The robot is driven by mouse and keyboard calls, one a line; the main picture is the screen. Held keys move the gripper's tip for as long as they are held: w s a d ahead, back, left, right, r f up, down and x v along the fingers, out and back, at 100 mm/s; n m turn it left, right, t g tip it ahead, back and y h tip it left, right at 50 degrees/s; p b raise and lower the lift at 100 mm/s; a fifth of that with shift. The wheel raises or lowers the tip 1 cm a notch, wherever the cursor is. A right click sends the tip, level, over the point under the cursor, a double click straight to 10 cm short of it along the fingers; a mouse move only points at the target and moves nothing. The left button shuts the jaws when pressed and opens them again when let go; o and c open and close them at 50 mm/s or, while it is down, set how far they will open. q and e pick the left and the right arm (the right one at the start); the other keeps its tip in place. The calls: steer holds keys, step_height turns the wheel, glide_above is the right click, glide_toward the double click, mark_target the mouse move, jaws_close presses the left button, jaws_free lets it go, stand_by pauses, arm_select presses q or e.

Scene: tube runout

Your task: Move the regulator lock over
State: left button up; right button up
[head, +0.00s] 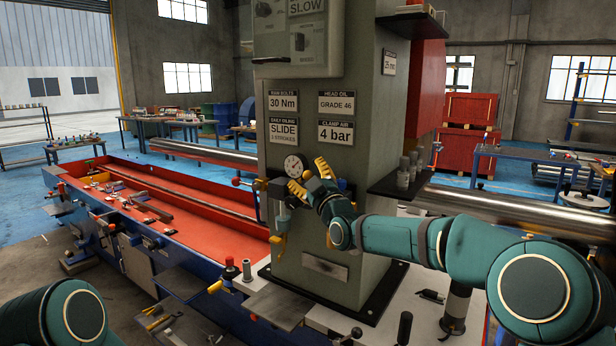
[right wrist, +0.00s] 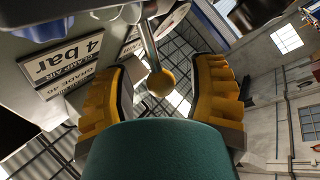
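A pressure gauge (head: 294,165) sits on the grey column, with the regulator body (head: 281,193) just below it. In the right wrist view a metal lever (right wrist: 149,45) ends in a yellow ball knob (right wrist: 160,83); I take this to be the regulator lock. My right gripper (head: 307,177) is at the gauge and regulator, its yellow-padded fingers spread. In the right wrist view the fingers stand on both sides of the knob, with visible gaps. The gripper partly covers the regulator in the head view. My left gripper is out of view.
The grey column (head: 340,230) with its label plates stands right behind the regulator. A dark shelf (head: 405,183) holding grey cylinders juts out to the right. A yellow-handled valve (head: 278,240) hangs below the regulator. The red machine bed (head: 190,220) lies to the left.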

steer(key=v, duration=1.2)
